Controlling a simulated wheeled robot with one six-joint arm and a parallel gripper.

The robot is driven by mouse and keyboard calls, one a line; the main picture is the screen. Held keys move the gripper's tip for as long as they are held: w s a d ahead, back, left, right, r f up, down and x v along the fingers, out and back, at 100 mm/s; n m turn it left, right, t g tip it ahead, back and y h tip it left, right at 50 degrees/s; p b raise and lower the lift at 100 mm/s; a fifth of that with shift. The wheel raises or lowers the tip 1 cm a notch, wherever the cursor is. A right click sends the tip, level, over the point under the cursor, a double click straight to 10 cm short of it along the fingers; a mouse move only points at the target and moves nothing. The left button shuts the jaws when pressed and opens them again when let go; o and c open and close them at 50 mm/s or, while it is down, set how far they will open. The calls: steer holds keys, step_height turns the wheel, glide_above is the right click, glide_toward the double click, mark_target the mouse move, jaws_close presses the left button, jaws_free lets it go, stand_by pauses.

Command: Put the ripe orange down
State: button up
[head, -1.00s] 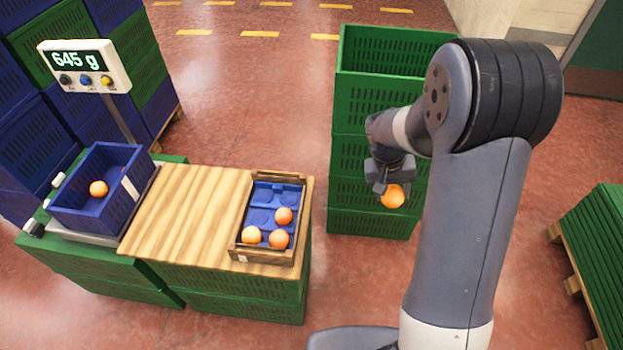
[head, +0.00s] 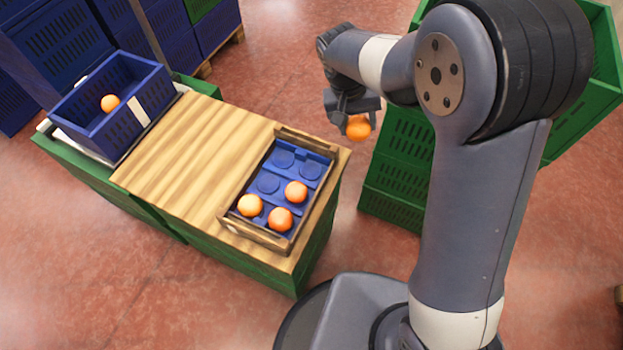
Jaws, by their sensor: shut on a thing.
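My gripper (head: 352,112) is shut on an orange (head: 358,128) and holds it in the air. It is to the right of and beyond the wooden tray (head: 230,225), in front of the green crate stack. The tray has a blue insert with round hollows and stands on the right end of the wooden tabletop (head: 180,155). Three oranges sit in its near part: one at left (head: 250,205), one at the front (head: 280,219) and one at right (head: 296,192). Hollows in its far part are empty.
A blue crate (head: 122,128) with one orange (head: 110,103) stands at the tabletop's left end. A tall green crate stack (head: 395,180) stands behind my arm at right. Blue crates (head: 60,50) are piled at the back left. Red floor is open between the table and the stacks.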

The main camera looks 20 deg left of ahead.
steer(key=n+b, duration=0.2)
steer(key=b, duration=0.2)
glide_above(313, 170)
step_height(313, 170, down, 3)
steer(key=f, duration=0.3)
steer(key=f+b, duration=0.1)
steer(key=f, duration=0.2)
steer(key=a+f, duration=0.1)
steer(key=f, duration=0.2)
steer(key=shift+s+f, duration=0.2)
steer(key=shift+s, duration=0.1)
steer(key=shift+b, duration=0.3)
steer(key=shift+f, duration=0.15)
steer(key=o, duration=0.7)
steer(key=shift+o, duration=0.2)
steer(key=p+v, duration=0.2)
steer(key=v, duration=1)
steer(key=shift+s+d+r, duration=0.2)
